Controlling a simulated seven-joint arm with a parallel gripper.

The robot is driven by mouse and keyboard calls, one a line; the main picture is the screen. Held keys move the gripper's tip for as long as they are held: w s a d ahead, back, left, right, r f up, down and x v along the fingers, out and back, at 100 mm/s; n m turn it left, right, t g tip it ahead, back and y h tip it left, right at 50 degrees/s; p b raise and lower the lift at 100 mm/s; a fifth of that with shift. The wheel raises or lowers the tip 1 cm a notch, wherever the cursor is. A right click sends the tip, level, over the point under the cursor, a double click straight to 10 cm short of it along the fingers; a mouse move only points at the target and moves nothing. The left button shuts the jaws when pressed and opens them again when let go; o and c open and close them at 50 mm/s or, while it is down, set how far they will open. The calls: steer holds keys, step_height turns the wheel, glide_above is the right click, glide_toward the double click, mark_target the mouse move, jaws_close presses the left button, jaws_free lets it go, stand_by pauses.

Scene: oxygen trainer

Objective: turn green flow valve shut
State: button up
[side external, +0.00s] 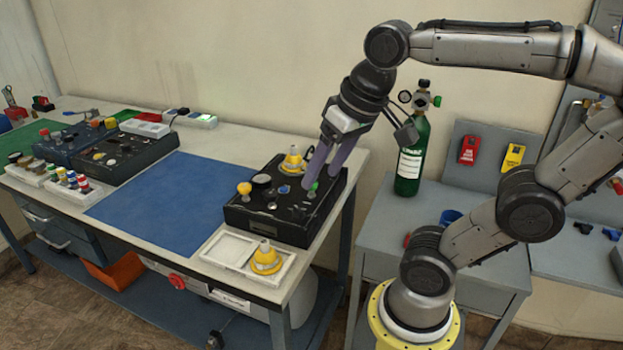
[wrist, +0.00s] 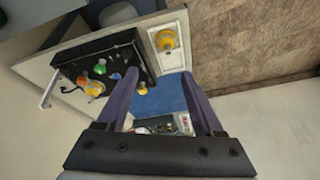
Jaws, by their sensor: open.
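A black trainer box (side external: 285,226) stands at the right end of the workbench. A small green knob (side external: 314,187), which looks like the flow valve, is on its top near the right edge; it also shows in the wrist view (wrist: 100,69). My gripper (side external: 321,180) points down over the right part of the box, with its purple fingers apart and empty. In the side view the fingertips appear close to the green knob. In the wrist view the knob lies to the left of both fingers (wrist: 159,74), not between them. The exact height gap is unclear.
Yellow fittings (side external: 293,160) and a yellow knob (side external: 244,188) stand on the box around the green knob. A white tray (side external: 228,250) with a yellow fitting sits in front. A blue mat (side external: 165,205) is clear. A green cylinder (side external: 411,160) stands behind my arm.

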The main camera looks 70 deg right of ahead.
steer(key=w+d+m+g, duration=0.4)
steer(key=w+d+m, duration=0.3)
steer(key=w+d, duration=0.55)
steer(key=shift+m+g, duration=0.3)
steer(key=shift+m, duration=0.6)
steer(key=d+f, duration=0.2)
steer(key=f, duration=0.3)
steer(key=s+d+f, duration=0.1)
steer(key=d+f, duration=0.1)
steer(key=f, duration=0.4)
steer(key=d+f, duration=0.3)
steer(key=f, duration=0.2)
steer(key=shift+s+f, duration=0.3)
steer(key=shift+s, duration=0.05)
jaws_close()
